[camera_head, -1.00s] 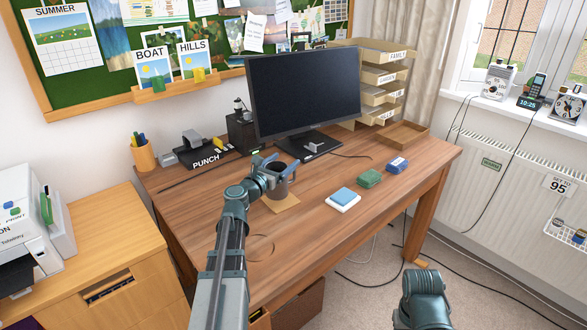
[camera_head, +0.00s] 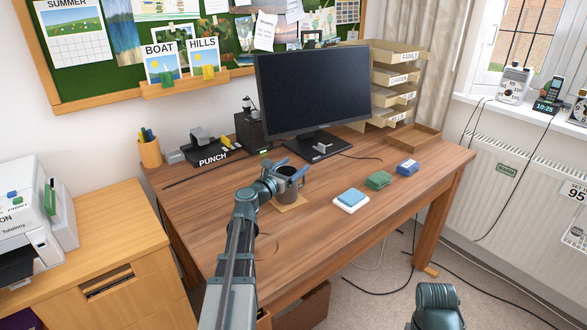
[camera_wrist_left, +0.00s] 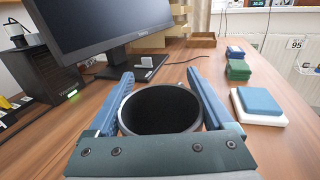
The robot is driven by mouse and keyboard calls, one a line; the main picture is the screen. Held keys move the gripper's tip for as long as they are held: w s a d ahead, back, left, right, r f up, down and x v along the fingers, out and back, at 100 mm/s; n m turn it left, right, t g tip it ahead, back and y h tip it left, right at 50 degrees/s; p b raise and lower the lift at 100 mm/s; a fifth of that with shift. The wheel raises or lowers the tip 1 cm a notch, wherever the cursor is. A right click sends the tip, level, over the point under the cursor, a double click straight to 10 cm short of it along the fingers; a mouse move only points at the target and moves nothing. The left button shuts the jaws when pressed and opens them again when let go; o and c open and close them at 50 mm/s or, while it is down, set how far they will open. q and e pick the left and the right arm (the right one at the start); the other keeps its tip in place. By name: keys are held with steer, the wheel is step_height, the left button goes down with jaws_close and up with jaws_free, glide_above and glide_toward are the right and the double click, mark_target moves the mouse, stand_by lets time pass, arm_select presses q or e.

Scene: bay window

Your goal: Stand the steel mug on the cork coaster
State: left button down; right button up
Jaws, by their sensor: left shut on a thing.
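The steel mug (camera_head: 289,187) is upright with a dark inside and sits between the fingers of my left gripper (camera_head: 287,170), which is shut on it near the rim. In the left wrist view the mug (camera_wrist_left: 160,109) fills the space between the two blue fingers. The cork coaster (camera_head: 293,207) lies on the desk right under the mug, its edges showing around the base. I cannot tell whether the base touches it. The mug hides the coaster in the wrist view.
A monitor (camera_head: 308,92) stands behind the mug. A wooden tray (camera_head: 416,134) is at the back right. The desk front (camera_head: 310,245) is clear.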

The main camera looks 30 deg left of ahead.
arm_select(q)
jaws_free()
steer(key=s, duration=1.2)
steer(key=shift+a, duration=0.4)
steer(key=shift+s, duration=0.1)
